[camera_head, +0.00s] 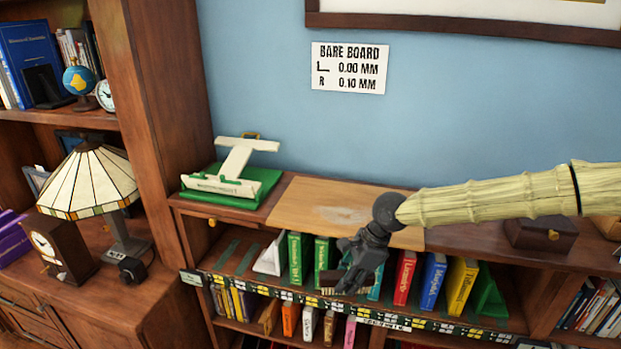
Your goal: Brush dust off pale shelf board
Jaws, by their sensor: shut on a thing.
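The pale board (296,204) lies on top of the low bookcase against the blue wall. A whitish dusty patch (340,215) shows near its middle. My arm covers the board's right part. My gripper (350,278) is in front of the board, before the row of books below it. It is shut on a small brown thing (344,289), which seems to be the brush. The gripper hides most of it, and I cannot tell whether it touches the shelf. It shows apart from the dusty patch.
A sign (349,68) reads "BARE BOARD, L 0.00 MM, R 0.10 MM". A green stand (262,184) with a cream piece is left of the board. A wooden box (540,232) stands right. Several upright books (405,278) fill the shelf below. A lamp (92,182) stands far left.

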